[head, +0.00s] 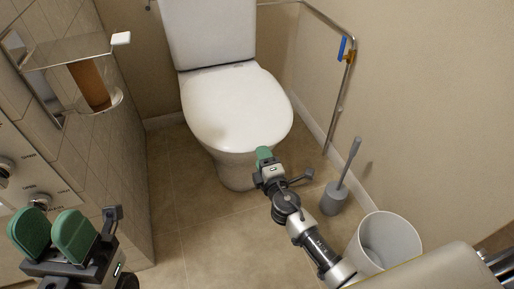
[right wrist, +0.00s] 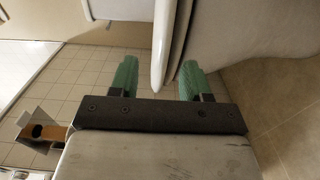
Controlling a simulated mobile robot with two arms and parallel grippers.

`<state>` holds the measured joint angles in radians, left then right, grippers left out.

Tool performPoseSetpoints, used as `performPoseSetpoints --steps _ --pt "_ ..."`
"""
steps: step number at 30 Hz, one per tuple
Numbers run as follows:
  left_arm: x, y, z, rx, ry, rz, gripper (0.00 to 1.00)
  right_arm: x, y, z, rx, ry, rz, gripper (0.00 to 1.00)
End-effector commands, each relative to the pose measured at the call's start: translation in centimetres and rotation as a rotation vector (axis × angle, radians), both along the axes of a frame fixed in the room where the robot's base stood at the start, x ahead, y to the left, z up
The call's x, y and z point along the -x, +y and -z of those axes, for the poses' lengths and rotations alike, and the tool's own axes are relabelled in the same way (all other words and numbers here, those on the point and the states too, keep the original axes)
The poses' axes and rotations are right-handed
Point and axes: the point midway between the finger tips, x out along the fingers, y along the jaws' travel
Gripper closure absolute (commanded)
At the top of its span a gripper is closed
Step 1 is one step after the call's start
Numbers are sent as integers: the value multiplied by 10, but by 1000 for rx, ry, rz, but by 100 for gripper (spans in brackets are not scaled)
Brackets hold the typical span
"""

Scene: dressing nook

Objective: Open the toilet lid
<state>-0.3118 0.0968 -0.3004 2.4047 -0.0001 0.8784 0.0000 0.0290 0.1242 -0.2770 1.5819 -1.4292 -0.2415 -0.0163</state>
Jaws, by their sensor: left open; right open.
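The white toilet lid (head: 235,108) is down on the bowl (head: 238,170) in the head view. My right gripper (head: 264,156) is at the lid's front edge, its green fingertips close to the rim. In the right wrist view, my right gripper (right wrist: 157,75) is open, with the lid's edge (right wrist: 161,45) reaching between its two green fingers. The seat edge and bowl lie beside the right-hand finger; whether either finger touches is not clear. My left gripper (head: 52,236) is open and empty at the lower left, away from the toilet.
The cistern (head: 212,35) stands behind the lid. A grey toilet brush (head: 335,197) and a white bin (head: 388,240) stand on the floor at right. A metal rail (head: 341,100) runs along the right wall. A tiled wall with a shelf (head: 68,52) is at left.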

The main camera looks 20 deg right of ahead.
Motion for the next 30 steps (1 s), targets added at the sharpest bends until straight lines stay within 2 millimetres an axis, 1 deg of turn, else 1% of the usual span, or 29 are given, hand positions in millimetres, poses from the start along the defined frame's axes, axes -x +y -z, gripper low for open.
performPoseSetpoints --steps 1,3,6,9,12,19,20,28,29,30 --pt "-1 0 0 -1 -4 -1 57 -11 1 0 0 -1 0 53" --pt "-1 0 0 -1 -7 0 57 -22 1 0 -1 -1 0 53" --pt "-2 0 0 -2 -12 -1 57 -34 1 1 -1 0 1 53" --pt "-2 0 -1 -3 -16 -1 57 -42 2 1 -1 1 1 53" --pt "-3 -1 -1 -3 -19 -1 57 -46 2 1 -2 1 1 53" --pt "-3 -1 -2 -3 -21 0 57 -46 2 1 -2 1 0 53" --pt "-3 -1 -2 -3 -20 0 57 -46 2 1 -2 1 0 54" --pt "-3 -1 -2 -3 -20 0 57 -46 2 1 -1 2 0 96" --pt "-3 -1 -2 -3 -20 0 57 -46 2 1 -1 2 0 100" --pt "-3 -1 -2 -3 -20 0 57 -46 2 1 -1 2 0 100"
